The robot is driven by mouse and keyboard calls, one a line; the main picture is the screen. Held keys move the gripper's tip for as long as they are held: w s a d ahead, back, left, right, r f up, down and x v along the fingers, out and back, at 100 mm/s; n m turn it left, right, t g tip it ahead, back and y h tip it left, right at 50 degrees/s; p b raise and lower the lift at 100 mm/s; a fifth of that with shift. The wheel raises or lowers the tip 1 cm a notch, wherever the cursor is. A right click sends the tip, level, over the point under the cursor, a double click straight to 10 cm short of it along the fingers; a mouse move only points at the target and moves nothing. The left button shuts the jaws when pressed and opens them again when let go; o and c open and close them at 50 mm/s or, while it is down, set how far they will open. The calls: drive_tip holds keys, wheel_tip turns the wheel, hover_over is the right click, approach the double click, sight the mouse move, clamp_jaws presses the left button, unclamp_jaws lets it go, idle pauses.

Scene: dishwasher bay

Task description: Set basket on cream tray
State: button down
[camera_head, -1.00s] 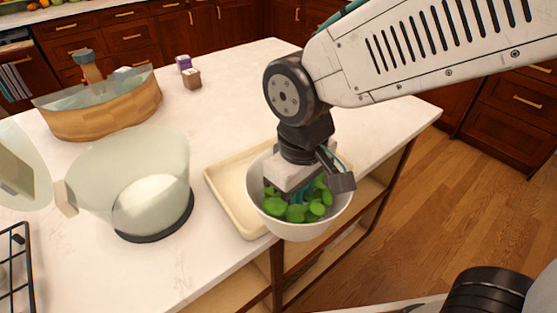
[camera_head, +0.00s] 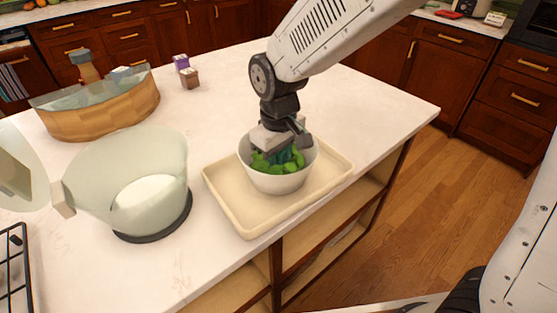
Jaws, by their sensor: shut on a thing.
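The basket (camera_head: 277,184) is a white round bowl with green leaves (camera_head: 272,165) in it. It is upright over the middle of the cream tray (camera_head: 240,222). I cannot tell whether its base touches the tray or hangs just above it. The tray is a shallow rectangle with a raised rim, lying flat on the white counter near its front edge. My gripper (camera_head: 281,156) points down into the basket from above and is shut on it. The fingertips are hidden among the leaves, so the exact grip point does not show.
A large pale translucent bowl (camera_head: 130,175) on a dark base stands left of the tray. A wooden bowl (camera_head: 100,108) with a glassy rim is at the back left. Two small boxes (camera_head: 189,78) stand behind. The counter right of and behind the tray is clear.

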drive_tip(key=shift+f, duration=0.15)
drive_tip(key=c, duration=1.1)
unclamp_jaws()
wheel_tip(320, 180, up, 12)
drive_tip(key=shift+r, duration=0.2)
drive_tip(key=s+d+r+m, duration=0.3)
drive_tip(key=s+d, duration=0.3)
drive_tip(key=d, duration=0.6)
drive_tip(key=shift+s+d+f+m+t, duration=0.25)
drive_tip(key=shift+s+d+m, duration=0.55)
drive_tip(key=shift+s+d, duration=1.15)
drive_tip(key=shift+s+d+f+m+t, duration=0.15)
drive_tip(key=shift+s+d+f+m, duration=0.25)
drive_tip(key=shift+s+d+m, duration=1.45)
drive_tip(key=shift+s+d+f+n+t, duration=0.25)
drive_tip(key=shift+s+d, duration=0.95)
drive_tip(key=shift+s, duration=1.8)
